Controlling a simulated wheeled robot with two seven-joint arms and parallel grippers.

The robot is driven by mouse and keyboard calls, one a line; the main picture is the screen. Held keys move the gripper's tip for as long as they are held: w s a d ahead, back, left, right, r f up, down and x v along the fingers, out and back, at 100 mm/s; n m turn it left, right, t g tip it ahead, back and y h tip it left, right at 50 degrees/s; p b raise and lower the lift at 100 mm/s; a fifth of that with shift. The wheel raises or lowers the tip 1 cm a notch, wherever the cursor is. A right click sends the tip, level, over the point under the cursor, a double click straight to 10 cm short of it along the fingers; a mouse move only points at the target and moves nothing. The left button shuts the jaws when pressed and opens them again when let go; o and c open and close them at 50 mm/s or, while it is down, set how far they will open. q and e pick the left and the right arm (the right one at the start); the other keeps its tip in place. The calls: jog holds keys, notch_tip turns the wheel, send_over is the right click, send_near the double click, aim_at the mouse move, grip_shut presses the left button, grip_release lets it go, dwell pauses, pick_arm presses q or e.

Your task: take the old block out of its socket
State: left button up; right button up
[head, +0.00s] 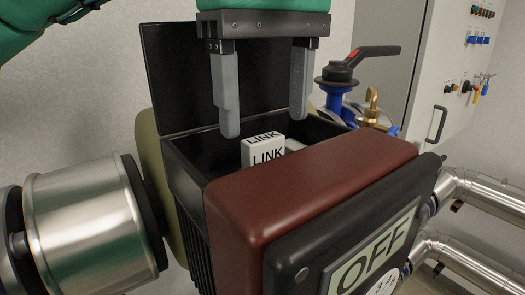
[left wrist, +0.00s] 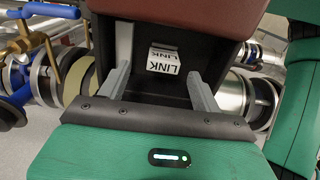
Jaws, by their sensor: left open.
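The old block is a white block marked LINK (head: 266,153), standing inside an open black box (head: 185,180). It also shows in the left wrist view (left wrist: 164,60), between and beyond the fingertips. Its lower part and socket are hidden in the head view by the box's front. My left gripper (head: 264,127) points down over the box opening, fingers wide apart and empty. The fingertips are above the block, apart from it. My left gripper also shows in the left wrist view (left wrist: 158,71). My right gripper is in neither view.
A raised black lid (head: 180,80) stands behind the box. A small white piece (head: 294,145) lies beside the block. A black-handled valve (head: 340,75) and a steel pipe (head: 90,225) flank the box.

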aim_at(264, 137)
pick_arm(q)
jog(key=shift+s+f, duration=0.1)
jog(key=shift+s, duration=0.05)
jog(key=f+p, duration=0.3)
jog(key=shift+a+f, duration=0.25)
jog(key=shift+f, duration=0.7)
jog(key=shift+d, duration=0.15)
jog(key=c, duration=1.1)
jog(key=shift+o, duration=0.2)
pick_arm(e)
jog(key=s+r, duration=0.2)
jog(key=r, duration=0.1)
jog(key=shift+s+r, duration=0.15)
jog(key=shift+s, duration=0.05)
